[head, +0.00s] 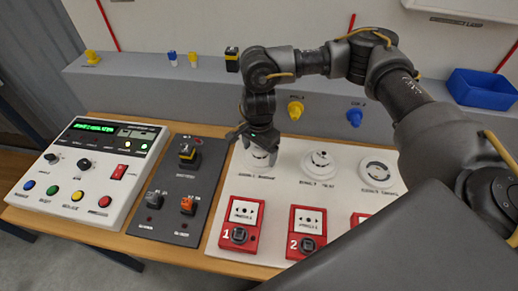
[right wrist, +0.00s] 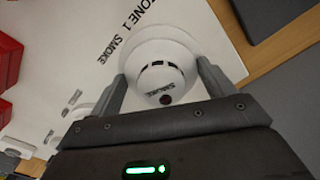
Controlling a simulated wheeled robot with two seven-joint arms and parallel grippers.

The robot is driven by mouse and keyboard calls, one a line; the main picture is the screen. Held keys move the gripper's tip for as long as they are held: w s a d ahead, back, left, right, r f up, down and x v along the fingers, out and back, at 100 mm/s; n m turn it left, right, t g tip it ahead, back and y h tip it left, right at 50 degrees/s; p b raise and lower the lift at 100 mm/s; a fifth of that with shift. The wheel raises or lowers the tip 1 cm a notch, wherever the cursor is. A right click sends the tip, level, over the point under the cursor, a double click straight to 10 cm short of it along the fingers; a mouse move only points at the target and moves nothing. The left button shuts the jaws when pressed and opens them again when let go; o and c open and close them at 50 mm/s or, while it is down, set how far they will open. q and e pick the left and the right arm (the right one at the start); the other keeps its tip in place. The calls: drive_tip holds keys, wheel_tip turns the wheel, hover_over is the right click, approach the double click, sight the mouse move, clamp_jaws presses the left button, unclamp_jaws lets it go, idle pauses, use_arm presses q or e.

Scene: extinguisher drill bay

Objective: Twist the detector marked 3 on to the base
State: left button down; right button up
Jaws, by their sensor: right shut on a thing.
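My right gripper (head: 258,143) points down over the white panel (head: 275,190) at its upper left. It is shut on a white round detector (head: 256,158). In the right wrist view the detector (right wrist: 162,68) sits between the two fingers of the gripper (right wrist: 164,88), with dark slots, a dark spot and small lettering. It is at a wider white round base (right wrist: 140,45) beside the printing "ZONE 1 SMOKE". I cannot read a 3 on it, nor tell whether it is locked. Two more white round units, one in the middle (head: 319,165) and one at right (head: 377,174), are on the panel.
Red call points marked 1 (head: 240,222) and 2 (head: 306,230) stand in front, a third partly hidden by my right arm. A dark switch panel (head: 175,190) and a white control box (head: 88,165) lie left. A blue bin (head: 482,88) is on the back ledge.

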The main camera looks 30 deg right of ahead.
drive_tip(key=shift+m, duration=0.4)
drive_tip(key=shift+m+p, duration=0.35)
drive_tip(key=shift+m, duration=0.45)
drive_tip(key=shift+w+m+p, duration=0.1)
drive_tip(key=shift+m+p, duration=0.3)
drive_tip(key=shift+m, duration=0.6)
drive_tip(key=o, duration=0.9)
drive_tip(key=shift+o, duration=0.2)
drive_tip(key=shift+r, duration=0.1)
